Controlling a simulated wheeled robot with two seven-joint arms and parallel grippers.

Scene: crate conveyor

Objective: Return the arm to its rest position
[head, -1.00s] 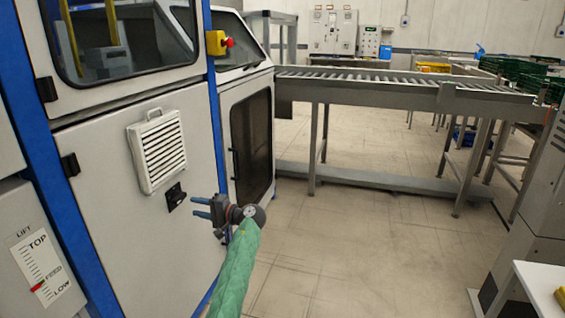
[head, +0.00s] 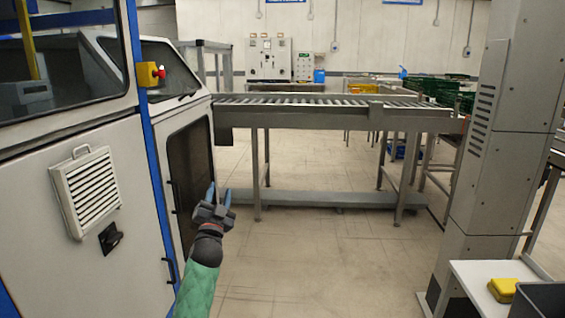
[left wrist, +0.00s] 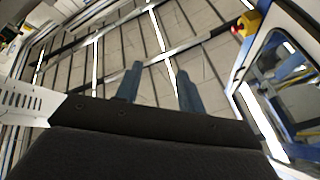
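My left arm in its green sleeve reaches up from the bottom of the head view. Its gripper (head: 219,196) has two blue fingers pointing up and away, with a gap between them. It is in front of the machine's dark side door panel and touches nothing that I can see. In the left wrist view the two fingers (left wrist: 160,88) stand apart with only floor and frame bars behind them, so the gripper is open and empty. My right gripper is not in view.
A grey machine cabinet with a louvred vent (head: 88,192) and a red-and-yellow stop button (head: 150,74) stands close on the left. A roller conveyor (head: 320,112) crosses behind. A grey column (head: 500,140) and a white table (head: 480,290) with a yellow item (head: 503,289) stand right. The middle floor is clear.

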